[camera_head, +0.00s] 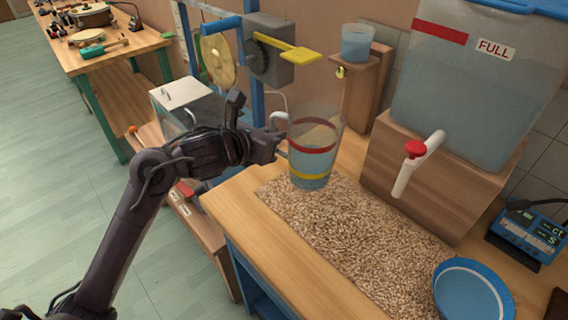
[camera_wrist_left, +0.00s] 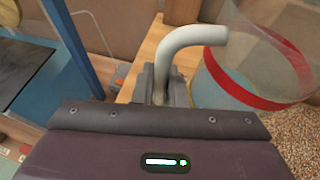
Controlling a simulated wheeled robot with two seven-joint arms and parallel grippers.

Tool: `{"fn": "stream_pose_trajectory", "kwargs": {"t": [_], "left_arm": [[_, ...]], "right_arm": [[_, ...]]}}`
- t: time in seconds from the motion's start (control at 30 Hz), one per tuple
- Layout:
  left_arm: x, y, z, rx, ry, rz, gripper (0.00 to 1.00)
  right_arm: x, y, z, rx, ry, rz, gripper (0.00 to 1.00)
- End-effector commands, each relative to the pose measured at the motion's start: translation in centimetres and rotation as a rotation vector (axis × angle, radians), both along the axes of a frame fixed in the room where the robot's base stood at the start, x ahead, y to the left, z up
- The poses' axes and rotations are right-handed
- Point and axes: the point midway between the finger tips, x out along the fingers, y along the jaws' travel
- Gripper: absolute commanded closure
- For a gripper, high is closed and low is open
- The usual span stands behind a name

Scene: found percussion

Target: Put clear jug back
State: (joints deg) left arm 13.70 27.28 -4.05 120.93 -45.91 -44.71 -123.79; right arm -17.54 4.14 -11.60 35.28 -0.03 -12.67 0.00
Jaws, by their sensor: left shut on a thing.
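The clear jug (camera_head: 314,148) has a red band, a yellow band and a pale handle. It holds some bluish liquid and looks upright at the far left end of the grain-covered patch. I cannot tell whether its base touches the surface. My left gripper (camera_head: 278,146) is shut on the jug's handle from the left. In the left wrist view the curved white handle (camera_wrist_left: 192,38) rises from between the fingers, and the jug (camera_wrist_left: 262,70) stands to the right. My right gripper is not in view.
A large water tank (camera_head: 475,85) marked FULL sits on a wooden block with a red-and-white tap (camera_head: 418,160). A small cup (camera_head: 357,42) stands on a wooden stand behind. A blue bowl (camera_head: 468,292) and a blue meter (camera_head: 530,236) lie right. Grain (camera_head: 345,225) covers the middle.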

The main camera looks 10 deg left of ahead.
Motion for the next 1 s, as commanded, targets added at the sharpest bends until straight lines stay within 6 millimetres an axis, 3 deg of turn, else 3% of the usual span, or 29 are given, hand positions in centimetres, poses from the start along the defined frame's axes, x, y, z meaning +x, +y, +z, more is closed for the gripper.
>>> {"fn": "stream_pose_trajectory", "kwargs": {"t": [0.43,0.9,0.93,1.0], "left_arm": [[0.0,0.0,-5.1,-0.006,-0.003,0.002,1.00],[0.1,0.0,-5.9,-0.002,-0.007,0.002,1.00],[0.0,0.0,-6.0,0.000,-0.003,0.002,0.86],[0.0,0.0,-5.9,0.000,-0.003,0.002,0.76]], "right_arm": [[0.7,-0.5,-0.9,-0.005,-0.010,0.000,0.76],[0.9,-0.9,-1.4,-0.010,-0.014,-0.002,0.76],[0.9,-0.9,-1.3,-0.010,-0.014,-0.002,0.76],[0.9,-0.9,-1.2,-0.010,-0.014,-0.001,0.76]]}}
